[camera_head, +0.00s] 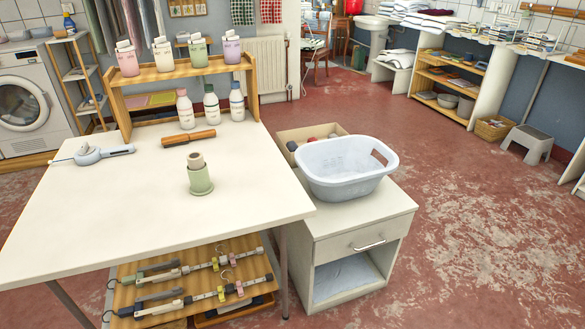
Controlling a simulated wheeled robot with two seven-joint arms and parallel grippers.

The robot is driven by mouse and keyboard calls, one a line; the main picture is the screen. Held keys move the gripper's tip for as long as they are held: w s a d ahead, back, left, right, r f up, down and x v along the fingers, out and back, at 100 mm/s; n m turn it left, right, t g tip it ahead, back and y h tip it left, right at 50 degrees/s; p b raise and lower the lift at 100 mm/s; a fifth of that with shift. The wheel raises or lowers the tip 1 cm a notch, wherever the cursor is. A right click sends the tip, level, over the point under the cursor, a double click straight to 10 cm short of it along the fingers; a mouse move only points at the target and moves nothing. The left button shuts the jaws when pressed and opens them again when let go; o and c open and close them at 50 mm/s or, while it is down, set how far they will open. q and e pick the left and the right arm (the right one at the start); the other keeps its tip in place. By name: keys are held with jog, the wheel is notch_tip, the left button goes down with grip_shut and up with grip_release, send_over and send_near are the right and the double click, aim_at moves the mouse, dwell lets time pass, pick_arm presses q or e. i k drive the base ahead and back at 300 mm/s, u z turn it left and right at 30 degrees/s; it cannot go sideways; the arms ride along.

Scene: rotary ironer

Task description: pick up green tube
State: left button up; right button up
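A pale green tube-like piece (200,181) stands upright on the white table (110,215), near its right side. A beige cylinder (196,161) rises from its top. I cannot tell which of the two green pieces is the tube named. Neither of my grippers is in view.
A brown wooden roller-like piece (189,138) and a pale blue handheld tool (88,154) lie on the table. Several bottles (211,104) stand under the rack's upper board. A laundry basket (345,168) sits on the cabinet (355,225) at right. The table's front half is clear.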

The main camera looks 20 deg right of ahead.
aim_at(200, 184)
jog(key=z, duration=0.15)
jog(key=i, duration=1)
